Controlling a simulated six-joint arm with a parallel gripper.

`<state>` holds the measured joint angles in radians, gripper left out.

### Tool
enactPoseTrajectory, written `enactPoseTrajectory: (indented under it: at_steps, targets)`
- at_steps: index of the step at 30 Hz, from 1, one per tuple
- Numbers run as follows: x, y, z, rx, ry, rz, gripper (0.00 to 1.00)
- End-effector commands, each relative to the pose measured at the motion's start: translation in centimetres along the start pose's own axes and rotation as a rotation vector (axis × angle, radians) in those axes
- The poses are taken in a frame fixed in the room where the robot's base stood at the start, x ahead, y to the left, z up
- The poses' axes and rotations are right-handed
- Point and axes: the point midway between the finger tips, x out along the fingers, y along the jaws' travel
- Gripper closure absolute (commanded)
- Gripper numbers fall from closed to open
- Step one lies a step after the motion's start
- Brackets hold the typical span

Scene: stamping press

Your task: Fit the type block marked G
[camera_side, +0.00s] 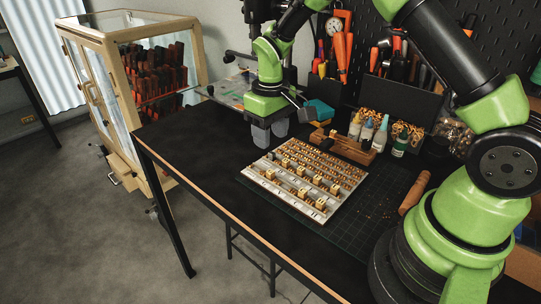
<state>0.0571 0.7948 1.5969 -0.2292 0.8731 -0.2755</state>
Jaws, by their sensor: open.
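A pale tray (263,187) lies on the bench with several rows of small brass type blocks (303,172) standing in it. The marks on the blocks are too small to read, so I cannot tell which one is G. My gripper (271,142) points down with its grey fingers apart, beyond the tray's far left edge. No block shows between the fingers. A wooden holder (342,147) stands behind the tray, near the bottles; I cannot tell whether a block sits in it.
A green cutting mat (385,205) lies under and right of the tray, with a wooden roller-like handle (414,192) on it. Several small bottles (367,130) and an open dark box (398,98) stand behind. The bench's front left (205,165) is clear.

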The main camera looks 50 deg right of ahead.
Motion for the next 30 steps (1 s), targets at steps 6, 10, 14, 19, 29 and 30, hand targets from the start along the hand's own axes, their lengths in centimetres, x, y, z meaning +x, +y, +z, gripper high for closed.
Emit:
enactPoseTrajectory:
  at_steps: [6,10,14,19,29,30]
  targets:
    - [-0.02,0.0,0.0,0.0,0.0,0.0,0.53]
    - [-0.01,0.0,-0.01,0.0,0.0,0.0,0.53]
    - [0.01,0.01,-0.01,0.047,0.0,0.0,0.53]
    - [0.11,0.11,-0.08,0.373,0.0,0.0,0.53]
    - [0.38,0.34,-0.24,1.288,0.0,0.0,0.53]
    - [0.4,0.36,-0.26,1.363,0.0,0.0,0.53]
